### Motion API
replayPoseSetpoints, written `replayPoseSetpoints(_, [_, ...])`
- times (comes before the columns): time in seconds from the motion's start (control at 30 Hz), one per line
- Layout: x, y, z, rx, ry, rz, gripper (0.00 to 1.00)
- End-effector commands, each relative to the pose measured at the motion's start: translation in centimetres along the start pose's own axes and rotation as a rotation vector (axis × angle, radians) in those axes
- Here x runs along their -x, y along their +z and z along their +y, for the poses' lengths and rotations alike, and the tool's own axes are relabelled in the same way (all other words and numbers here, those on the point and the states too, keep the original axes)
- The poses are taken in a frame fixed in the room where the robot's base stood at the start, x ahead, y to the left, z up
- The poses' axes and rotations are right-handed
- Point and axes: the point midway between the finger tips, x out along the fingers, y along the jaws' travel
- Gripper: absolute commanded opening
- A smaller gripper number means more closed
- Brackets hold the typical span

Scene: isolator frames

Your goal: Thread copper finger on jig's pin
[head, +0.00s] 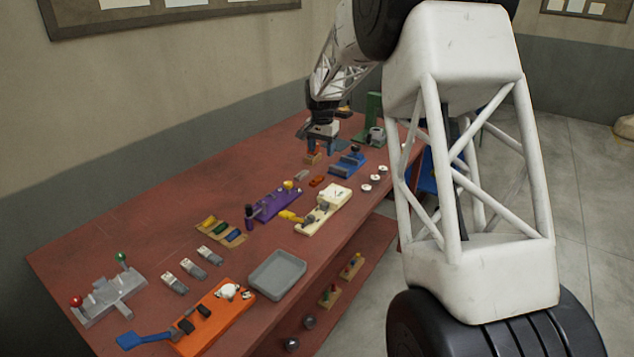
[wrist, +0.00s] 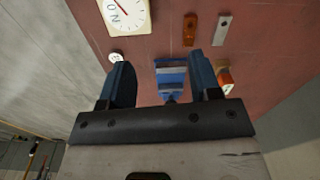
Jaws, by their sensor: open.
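A small copper-orange strip (head: 317,181) lies flat on the red bench; I take it for the copper finger. It also shows in the wrist view (wrist: 190,29), beyond the fingertips, with a dark spot near one end. A blue fixture (head: 347,162) with a dark knob stands nearby, and in the wrist view the blue fixture (wrist: 172,72) appears between my fingers. I take it for the jig; its pin cannot be made out. My gripper (head: 324,147) is above the bench's far part, its blue fingers (wrist: 162,72) apart with nothing held between them.
A grey strip (wrist: 222,30) lies beside the copper one. An orange block (head: 312,158) stands below my gripper. A cream gauge box (head: 325,205), white discs (head: 366,188), a purple fixture (head: 275,205) and a green stand (head: 373,115) are around. The bench along the wall is clear.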

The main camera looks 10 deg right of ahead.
Motion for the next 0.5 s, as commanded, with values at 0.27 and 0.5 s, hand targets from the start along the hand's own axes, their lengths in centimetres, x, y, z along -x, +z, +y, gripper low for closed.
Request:
replayPoseSetpoints(0.27, [-5.5,-4.6,-3.1,-0.071,0.014,-0.019,0.57])
replayPoseSetpoints(0.5, [-8.8,-7.1,-4.7,-0.114,0.021,-0.028,0.57])
